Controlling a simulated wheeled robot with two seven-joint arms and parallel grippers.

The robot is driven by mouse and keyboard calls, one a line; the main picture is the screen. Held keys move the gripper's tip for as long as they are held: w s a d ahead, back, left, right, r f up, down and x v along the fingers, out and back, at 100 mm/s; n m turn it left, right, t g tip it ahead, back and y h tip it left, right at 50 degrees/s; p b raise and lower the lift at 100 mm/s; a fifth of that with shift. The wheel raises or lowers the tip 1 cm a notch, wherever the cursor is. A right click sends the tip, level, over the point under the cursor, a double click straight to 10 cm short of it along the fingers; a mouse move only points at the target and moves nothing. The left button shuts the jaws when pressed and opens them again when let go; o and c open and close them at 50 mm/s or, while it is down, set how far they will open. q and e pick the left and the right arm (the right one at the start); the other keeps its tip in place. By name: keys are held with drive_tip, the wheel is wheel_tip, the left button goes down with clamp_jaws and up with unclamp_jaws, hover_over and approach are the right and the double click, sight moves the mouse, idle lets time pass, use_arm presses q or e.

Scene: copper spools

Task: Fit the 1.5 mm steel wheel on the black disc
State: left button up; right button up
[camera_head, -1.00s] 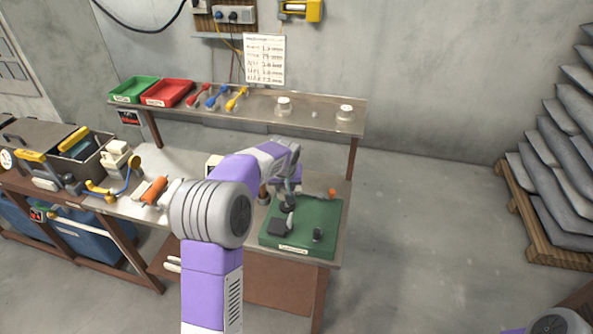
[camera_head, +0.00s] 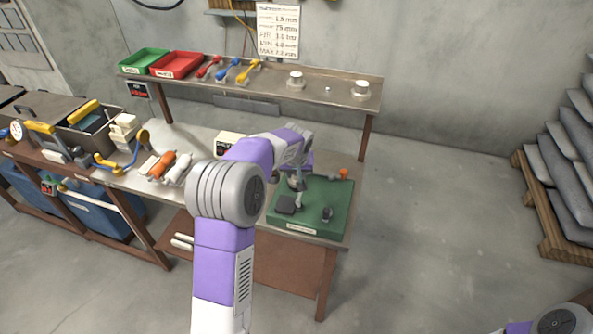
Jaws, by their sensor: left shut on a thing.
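My left gripper (camera_head: 298,185) is shut, pointing down over the green mat (camera_head: 311,226) at the right end of the bench. What it holds is small and mostly hidden by the gripper and wrist, so I cannot tell it surely as the steel wheel. Below it on the mat is a small dark block-like device (camera_head: 285,205) with a pale part beside it. Contact between them is unclear. A small dark knob-like piece (camera_head: 327,214) stands at the mat's front right. I cannot make out which piece is the black disc. My right gripper is out of view.
An orange piece (camera_head: 343,173) is at the mat's back right. The raised shelf (camera_head: 258,84) behind carries a green tray (camera_head: 143,61), a red tray (camera_head: 175,65), coloured tools and two pale cylinders (camera_head: 296,79). Orange and white spools (camera_head: 163,166) lie left of my arm.

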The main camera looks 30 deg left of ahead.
use_arm(q)
drive_tip(key=shift+f, duration=0.35)
drive_tip(key=shift+f+b, duration=0.25)
drive_tip(key=shift+b, duration=0.1)
idle(0.5)
drive_tip(key=o, duration=1.2)
drive_tip(key=p+v, duration=0.1)
drive_tip(key=v, duration=0.6)
drive_tip(key=shift+s+r, duration=0.15)
drive_tip(key=shift+r, duration=0.1)
drive_tip(key=shift+f, duration=0.1)
